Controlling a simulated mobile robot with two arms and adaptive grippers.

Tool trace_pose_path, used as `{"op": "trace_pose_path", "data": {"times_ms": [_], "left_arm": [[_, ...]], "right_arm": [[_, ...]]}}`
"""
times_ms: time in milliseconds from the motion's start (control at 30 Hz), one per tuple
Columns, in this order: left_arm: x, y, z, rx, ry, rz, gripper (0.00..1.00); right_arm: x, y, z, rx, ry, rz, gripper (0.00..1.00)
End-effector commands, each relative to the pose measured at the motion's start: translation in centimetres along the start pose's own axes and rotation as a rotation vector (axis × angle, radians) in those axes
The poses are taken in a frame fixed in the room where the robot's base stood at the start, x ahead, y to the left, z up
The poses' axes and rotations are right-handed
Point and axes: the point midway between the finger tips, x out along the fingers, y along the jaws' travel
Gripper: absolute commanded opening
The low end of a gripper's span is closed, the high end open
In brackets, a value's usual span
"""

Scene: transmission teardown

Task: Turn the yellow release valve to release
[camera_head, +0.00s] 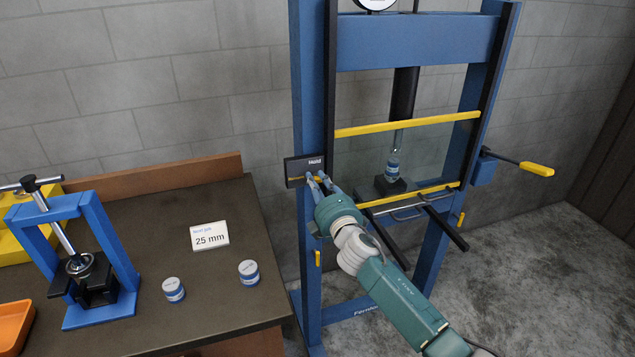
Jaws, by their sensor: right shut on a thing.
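A blue hydraulic press frame (307,95) stands against the wall. A black label plate (300,170) on its left post reads "Hold" in white at the top, with a smaller yellow word below. My right gripper (318,180) is at the right end of this plate, its fingers shut around the yellow release valve. The valve is mostly hidden by the fingers, with only a trace of yellow showing, so its turn angle cannot be told. My left gripper is not in view.
A clear guard with yellow rails (408,124) covers the press front. A yellow-gripped lever (537,168) sticks out right. The bench (215,285) holds a small blue press (99,317), two small cylinders (174,290) and a "25 mm" card (209,236).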

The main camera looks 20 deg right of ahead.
Motion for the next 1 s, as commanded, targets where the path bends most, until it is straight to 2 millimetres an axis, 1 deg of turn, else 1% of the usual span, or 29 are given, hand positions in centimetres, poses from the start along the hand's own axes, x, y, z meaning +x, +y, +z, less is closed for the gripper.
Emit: {"op": "trace_pose_path", "data": {"times_ms": [200, 667, 700, 800, 1000], "left_arm": [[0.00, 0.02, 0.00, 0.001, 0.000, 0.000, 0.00], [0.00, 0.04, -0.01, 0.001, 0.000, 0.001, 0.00], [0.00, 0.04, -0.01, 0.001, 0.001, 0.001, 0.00], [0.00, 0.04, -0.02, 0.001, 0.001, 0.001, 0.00], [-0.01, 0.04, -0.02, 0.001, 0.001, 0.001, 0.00]], "right_arm": [[-0.01, -0.16, 0.00, -0.056, -0.001, -0.002, 0.00], [-0.01, -0.17, 0.02, -0.070, -0.001, -0.002, 0.00], [-0.01, -0.17, 0.02, -0.070, -0.001, -0.002, 0.20], [-0.01, -0.16, 0.02, -0.069, -0.001, -0.002, 0.38], [0.00, -0.11, 0.00, -0.068, 0.000, -0.001, 0.38]]}}
